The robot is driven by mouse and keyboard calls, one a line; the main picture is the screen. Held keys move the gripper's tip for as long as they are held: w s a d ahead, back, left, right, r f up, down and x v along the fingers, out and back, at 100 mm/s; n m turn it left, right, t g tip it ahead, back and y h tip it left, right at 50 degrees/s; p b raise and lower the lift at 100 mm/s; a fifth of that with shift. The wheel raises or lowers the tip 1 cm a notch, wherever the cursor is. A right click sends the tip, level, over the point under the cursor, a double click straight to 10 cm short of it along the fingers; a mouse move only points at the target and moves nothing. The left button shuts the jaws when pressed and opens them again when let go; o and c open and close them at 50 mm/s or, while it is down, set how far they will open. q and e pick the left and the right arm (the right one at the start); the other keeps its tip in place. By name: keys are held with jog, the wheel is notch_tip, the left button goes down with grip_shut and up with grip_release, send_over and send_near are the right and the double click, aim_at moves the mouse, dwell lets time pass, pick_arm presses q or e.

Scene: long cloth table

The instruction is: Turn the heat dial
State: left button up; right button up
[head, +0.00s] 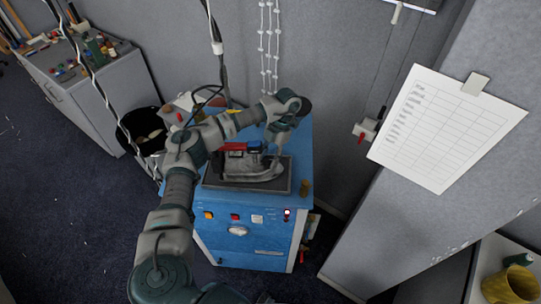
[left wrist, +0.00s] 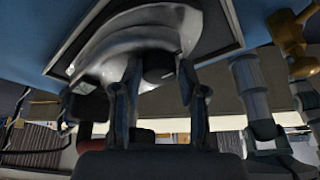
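A steam iron (head: 255,172) with a red handle part and a dark blue-black top lies on a dark rest plate (head: 225,183) on the blue cabinet. My left gripper (head: 275,140) is over the iron's right end in the head view. In the left wrist view its two fingers (left wrist: 158,95) are apart, one on each side of a dark round knob (left wrist: 158,75), which looks like the heat dial, by the iron's pale body (left wrist: 145,35). I cannot tell whether the fingers touch the knob. My right gripper is not in view.
The blue cabinet (head: 265,253) has coloured buttons and a gauge on its front. A brass-coloured fitting (head: 305,187) stands at its right edge. A dark bin (head: 143,128) is to the left. A wall with a paper chart (head: 445,130) is to the right.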

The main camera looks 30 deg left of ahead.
pick_arm(q)
jog(key=shift+o, duration=0.7)
jog(key=shift+r, duration=0.1)
jog(key=shift+a, duration=0.1)
jog(key=v, duration=1.2)
